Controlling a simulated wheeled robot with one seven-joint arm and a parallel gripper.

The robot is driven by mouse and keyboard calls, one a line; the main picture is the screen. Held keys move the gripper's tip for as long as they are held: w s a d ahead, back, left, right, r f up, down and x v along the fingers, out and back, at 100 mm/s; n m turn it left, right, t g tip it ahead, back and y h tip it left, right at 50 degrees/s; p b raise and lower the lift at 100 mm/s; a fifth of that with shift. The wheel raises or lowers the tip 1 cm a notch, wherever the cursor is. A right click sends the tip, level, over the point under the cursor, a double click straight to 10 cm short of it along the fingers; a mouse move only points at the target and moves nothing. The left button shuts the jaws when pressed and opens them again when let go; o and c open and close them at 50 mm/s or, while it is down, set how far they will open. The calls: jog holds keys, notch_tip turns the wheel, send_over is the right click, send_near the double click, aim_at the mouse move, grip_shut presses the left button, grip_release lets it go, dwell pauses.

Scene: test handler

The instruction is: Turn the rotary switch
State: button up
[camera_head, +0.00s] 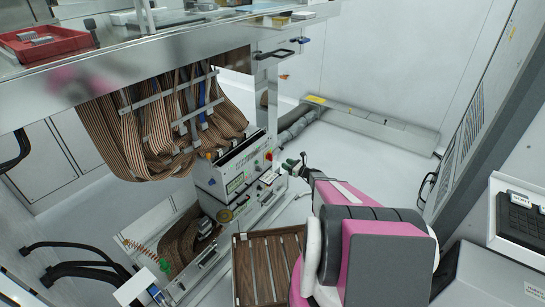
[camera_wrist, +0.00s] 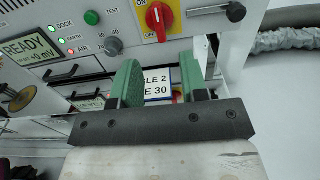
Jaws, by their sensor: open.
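Two turnable controls show on the white panel (camera_wrist: 45,20) in the wrist view. One is a red rotary knob (camera_wrist: 157,16) on a yellow plate marked OFF and ON, its handle roughly upright. The other is a dark grey round knob (camera_wrist: 114,46) with 30 and 40 marked around it; I cannot tell its exact setting. My gripper (camera_wrist: 158,64) is open, with green finger pads and nothing between them. It is apart from both knobs, below the red one in the picture. In the head view my gripper (camera_head: 294,163) is just right of the instrument cabinet (camera_head: 232,172); the red knob (camera_head: 268,156) looks tiny there.
A white label (camera_wrist: 157,85) shows partly between the fingers. A metal handle (camera_wrist: 208,10) projects right of the red knob. Ribbon cables (camera_head: 160,120) hang above the cabinet.

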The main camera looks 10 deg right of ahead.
aim_at(272, 157)
jog(key=x, duration=1)
jog(key=shift+s, duration=0.1)
grip_shut()
